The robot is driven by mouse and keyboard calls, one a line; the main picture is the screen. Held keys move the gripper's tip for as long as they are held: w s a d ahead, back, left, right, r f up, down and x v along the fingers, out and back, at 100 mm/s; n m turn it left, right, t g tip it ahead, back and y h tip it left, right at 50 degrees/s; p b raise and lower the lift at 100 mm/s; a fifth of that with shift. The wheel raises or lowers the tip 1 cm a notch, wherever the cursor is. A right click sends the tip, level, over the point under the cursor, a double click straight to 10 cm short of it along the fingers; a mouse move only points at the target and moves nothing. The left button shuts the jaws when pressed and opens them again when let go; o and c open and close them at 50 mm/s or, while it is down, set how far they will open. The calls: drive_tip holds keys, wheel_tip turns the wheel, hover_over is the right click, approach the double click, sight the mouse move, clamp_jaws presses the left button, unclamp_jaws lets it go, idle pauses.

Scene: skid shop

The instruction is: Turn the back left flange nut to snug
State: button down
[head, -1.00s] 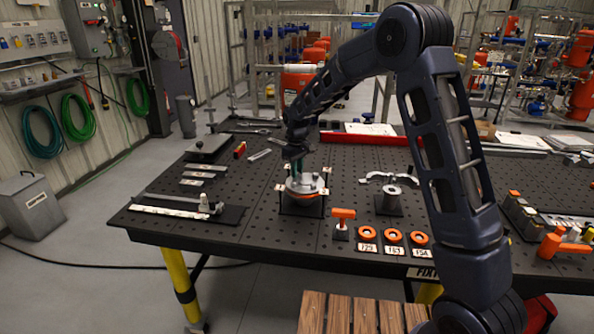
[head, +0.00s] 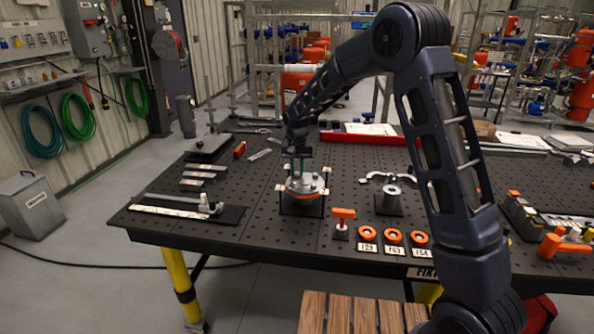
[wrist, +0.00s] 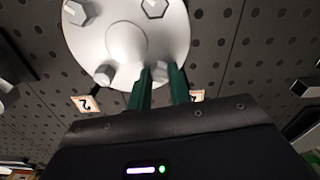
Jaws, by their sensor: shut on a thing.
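The pale round flange (head: 305,185) sits on a dark stand on the table, with a thin orange band under it. It fills the top of the wrist view (wrist: 126,42), with several hex nuts around its raised centre. My gripper (head: 297,170) points down over the flange's back left. In the wrist view, its two green fingers (wrist: 161,78) are shut on the back left nut (wrist: 159,70), which is partly hidden between them. Another nut (wrist: 104,75) stands clear to the left of the fingers. How tight the gripped nut is cannot be seen.
Small number tags surround the flange, one marked 2 (wrist: 85,103). An orange-handled tool (head: 343,218) and orange rings (head: 393,236) lie to the front right. A grey stand with a bracket (head: 390,200) is on the right. The perforated table (head: 265,228) is bare at front left.

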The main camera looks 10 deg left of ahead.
drive_tip(key=shift+w+r+m, duration=0.1)
drive_tip(key=shift+r+m, duration=0.05)
drive_tip(key=shift+m, duration=0.35)
drive_tip(key=c, duration=1.3)
unclamp_jaws()
wheel_tip(320, 180, up, 11)
drive_tip(key=shift+f, duration=0.15)
